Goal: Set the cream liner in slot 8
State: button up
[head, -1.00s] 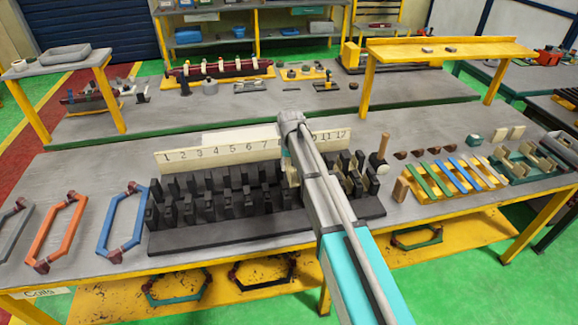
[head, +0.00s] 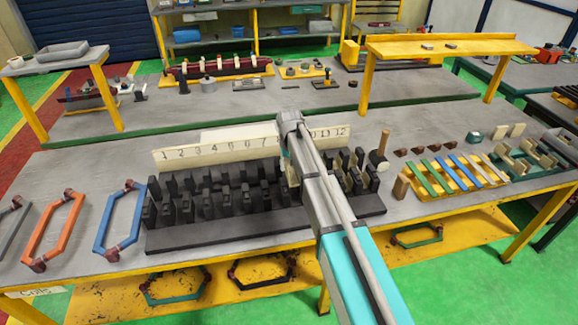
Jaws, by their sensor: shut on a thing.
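The black stator block (head: 215,235) stands on the grey workbench, with rows of dark teeth and slots between them. A cream number board (head: 216,149) runs behind it. The numbers 1 to 7 and 11 to 12 are readable; my arm covers those between. My gripper (head: 290,172) is over the middle of the block, mostly hidden behind my own arm. A small cream piece, apparently the cream liner (head: 292,178), shows at its left side, held low among the teeth. I cannot tell whether the liner is inside slot 8 or just above it.
Blue (head: 119,220) and orange (head: 53,232) hexagonal coils lie left of the block. A wooden-handled mallet (head: 380,155), a yellow rack with coloured strips (head: 455,172) and a green tray of cream pieces (head: 522,158) are to the right. A yellow shelf (head: 447,48) stands behind.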

jog(key=shift+f+b, duration=3.4)
jog(key=shift+f, duration=0.05)
dwell(1.2)
jog(key=o, duration=0.9)
jog(key=shift+r+p, duration=0.85)
jog(key=shift+p, duration=0.05)
dwell(0.7)
notch_tip(320, 180, up, 8)
jog(key=p, duration=0.7)
jog(key=shift+f, duration=0.25)
